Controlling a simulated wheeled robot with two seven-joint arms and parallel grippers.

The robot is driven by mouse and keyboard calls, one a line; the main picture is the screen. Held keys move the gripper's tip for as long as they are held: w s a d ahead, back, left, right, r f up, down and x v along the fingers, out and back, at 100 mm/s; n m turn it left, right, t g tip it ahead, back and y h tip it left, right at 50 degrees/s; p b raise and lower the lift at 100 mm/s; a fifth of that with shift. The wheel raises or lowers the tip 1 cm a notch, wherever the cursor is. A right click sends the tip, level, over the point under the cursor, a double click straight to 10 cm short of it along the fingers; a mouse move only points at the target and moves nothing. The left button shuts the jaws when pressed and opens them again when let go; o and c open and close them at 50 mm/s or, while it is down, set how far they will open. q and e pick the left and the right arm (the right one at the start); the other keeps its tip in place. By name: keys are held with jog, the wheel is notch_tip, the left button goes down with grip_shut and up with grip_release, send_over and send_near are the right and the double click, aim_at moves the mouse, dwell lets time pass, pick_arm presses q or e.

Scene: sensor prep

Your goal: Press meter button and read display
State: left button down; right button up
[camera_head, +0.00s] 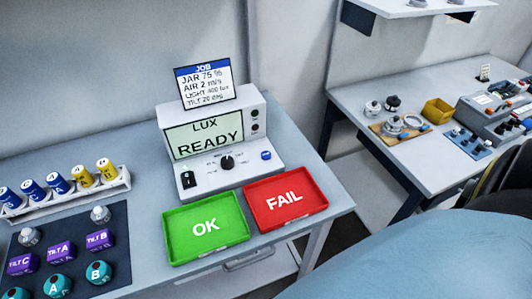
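The grey meter (240,178) stands on the bench at the middle. Its display (204,135) reads "LUX READY". A blue button (266,155) is on the right of its sloped front panel. A black rotary knob (227,162) is at the panel's middle, and a small black part with a white mark (188,180) is at its left. A job card (205,82) above the meter lists JAR 75 %, AIR 2 m/s, LIGHT 400 lux and TILT 20 deg. Neither gripper is in view.
A green OK tray (180,240) and red FAIL tray (290,184), both empty, lie before the meter. A dark mat (75,225) with sensors and a rack (110,188) of blue and yellow cylinders are at left. A second bench (400,85) stands at right.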

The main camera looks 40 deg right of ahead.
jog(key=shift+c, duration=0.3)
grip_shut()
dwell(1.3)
